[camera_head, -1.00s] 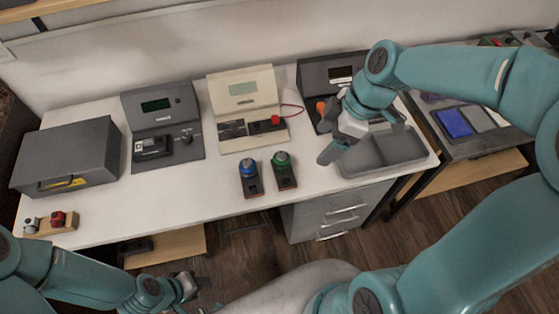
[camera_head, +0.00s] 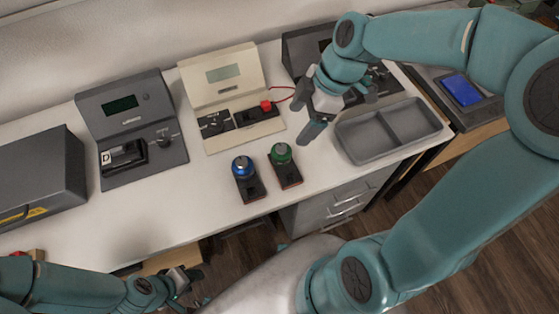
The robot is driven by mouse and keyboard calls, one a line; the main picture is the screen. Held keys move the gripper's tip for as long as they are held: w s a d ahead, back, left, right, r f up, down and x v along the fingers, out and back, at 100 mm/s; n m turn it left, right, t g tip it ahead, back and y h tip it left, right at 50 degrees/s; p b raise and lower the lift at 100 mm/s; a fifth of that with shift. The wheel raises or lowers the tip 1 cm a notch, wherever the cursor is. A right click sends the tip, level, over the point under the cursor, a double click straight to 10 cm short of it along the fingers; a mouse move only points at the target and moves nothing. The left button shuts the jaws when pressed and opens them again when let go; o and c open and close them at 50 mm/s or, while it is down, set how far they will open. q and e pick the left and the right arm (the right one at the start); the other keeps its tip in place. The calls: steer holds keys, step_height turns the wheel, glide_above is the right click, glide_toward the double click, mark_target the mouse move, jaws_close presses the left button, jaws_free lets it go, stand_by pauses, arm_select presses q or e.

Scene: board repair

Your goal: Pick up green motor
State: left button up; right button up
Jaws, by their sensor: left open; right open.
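The green motor (camera_head: 281,154) stands upright in a dark holder (camera_head: 288,176) near the front edge of the white table. A blue motor (camera_head: 243,167) stands in a similar holder just to its left. My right gripper (camera_head: 314,130) is open and empty, pointing down above the table, a little right of the green motor and apart from it. My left gripper (camera_head: 188,284) is open and empty, low in front of the table's front edge, away from both motors.
A grey two-part tray (camera_head: 372,142) lies right of the motors. A beige device (camera_head: 222,85) with a red part (camera_head: 266,105) and a dark grey device (camera_head: 121,112) stand behind. A dark box (camera_head: 38,176) is at the left. The white table (camera_head: 150,220) is bare at its front left.

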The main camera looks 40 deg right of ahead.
mark_target(285, 147)
steer(key=x, duration=0.8)
steer(key=shift+s+b, duration=0.2)
steer(key=shift+b, duration=0.1)
steer(key=x, duration=0.5)
steer(key=shift+d+f, duration=0.3)
steer(key=shift+f, duration=0.1)
steer(key=c, duration=1.1)
